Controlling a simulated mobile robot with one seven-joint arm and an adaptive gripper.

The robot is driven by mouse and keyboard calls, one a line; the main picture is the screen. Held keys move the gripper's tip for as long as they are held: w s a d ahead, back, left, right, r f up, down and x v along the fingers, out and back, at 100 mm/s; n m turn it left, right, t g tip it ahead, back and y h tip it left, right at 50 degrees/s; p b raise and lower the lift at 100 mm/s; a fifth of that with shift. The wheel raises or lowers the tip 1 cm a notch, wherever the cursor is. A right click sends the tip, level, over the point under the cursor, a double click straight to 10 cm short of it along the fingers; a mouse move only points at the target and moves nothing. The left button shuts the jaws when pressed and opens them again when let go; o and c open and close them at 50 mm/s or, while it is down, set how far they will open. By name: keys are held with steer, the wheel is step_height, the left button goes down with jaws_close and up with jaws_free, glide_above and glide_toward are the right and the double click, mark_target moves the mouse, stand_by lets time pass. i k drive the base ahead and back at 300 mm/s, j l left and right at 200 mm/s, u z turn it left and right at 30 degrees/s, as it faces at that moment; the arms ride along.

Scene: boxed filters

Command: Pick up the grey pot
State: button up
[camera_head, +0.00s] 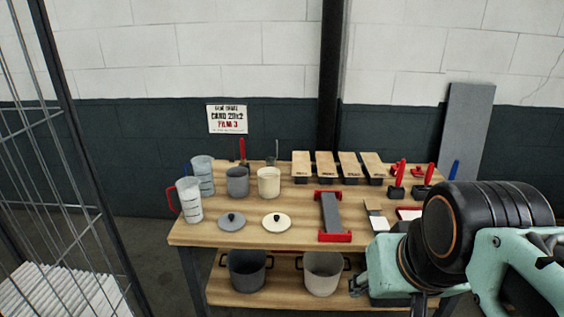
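A small grey pot (238,182) stands upright on the table top, left of a cream pot (269,182). A grey lid with a dark knob (231,221) lies in front of it. On the lower shelf stand a dark grey pot with black side handles (246,271) and a paler, light grey pot with dark handles (322,273). Which of these is the task's grey pot, I cannot tell. My arm fills the lower right, over the table's right front corner and clear of the pots. My gripper's fingers do not show.
The wooden table (215,240) also holds measuring jugs (189,200) at left, a cream lid (276,222), a grey and red tool (333,217), several wooden blocks (322,166) and red-handled tools (397,178). A wire cage (70,150) stands at left.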

mark_target(238, 183)
steer(key=i+u, duration=0.25)
steer(key=i, duration=0.3)
steer(key=i+l+u, duration=0.25)
steer(key=i, duration=0.3)
steer(key=l+u, duration=0.1)
steer(key=l, duration=0.65)
steer(key=i+j+u, duration=0.15)
steer(key=i+j, duration=0.3)
steer(key=i, duration=0.1)
